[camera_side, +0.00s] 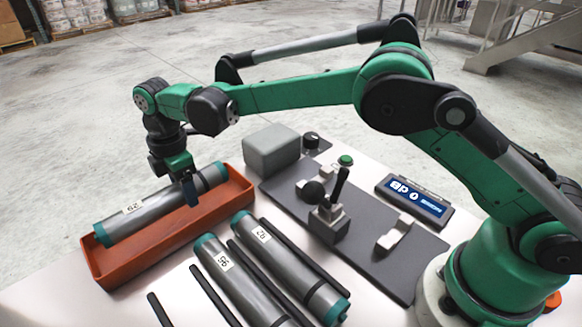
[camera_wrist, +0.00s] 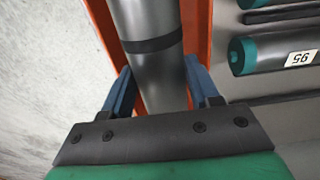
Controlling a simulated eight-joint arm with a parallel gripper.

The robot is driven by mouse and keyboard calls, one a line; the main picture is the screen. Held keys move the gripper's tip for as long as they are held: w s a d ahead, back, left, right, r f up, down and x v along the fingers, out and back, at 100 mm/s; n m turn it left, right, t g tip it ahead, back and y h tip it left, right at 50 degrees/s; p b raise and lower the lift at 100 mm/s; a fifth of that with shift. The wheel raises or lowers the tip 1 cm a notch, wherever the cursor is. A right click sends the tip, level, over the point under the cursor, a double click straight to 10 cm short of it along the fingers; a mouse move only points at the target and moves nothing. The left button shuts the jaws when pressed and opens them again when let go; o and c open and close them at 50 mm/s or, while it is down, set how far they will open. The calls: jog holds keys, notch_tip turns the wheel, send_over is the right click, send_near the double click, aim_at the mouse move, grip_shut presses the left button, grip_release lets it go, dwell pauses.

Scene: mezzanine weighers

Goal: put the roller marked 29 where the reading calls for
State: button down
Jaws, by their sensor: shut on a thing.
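The roller marked 29 (camera_side: 150,213) is a grey cylinder with teal ends and a dark band. It lies lengthwise over the orange tray (camera_side: 170,244); I cannot tell whether it touches the tray floor. My gripper (camera_side: 190,190) is shut on it near its right end, past the label. In the wrist view the blue fingers of my gripper (camera_wrist: 160,92) flank the roller (camera_wrist: 158,70), with orange tray walls (camera_wrist: 204,30) on both sides.
Two more labelled rollers (camera_side: 240,280) (camera_side: 290,262) lie between dark rails in front of the tray. A grey rounded block (camera_side: 271,149) stands behind it.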

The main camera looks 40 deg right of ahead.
jog(key=shift+f, duration=1.8)
jog(key=shift+f, duration=0.2)
jog(key=shift+c, duration=2.4)
grip_release()
jog(key=shift+r, duration=0.1)
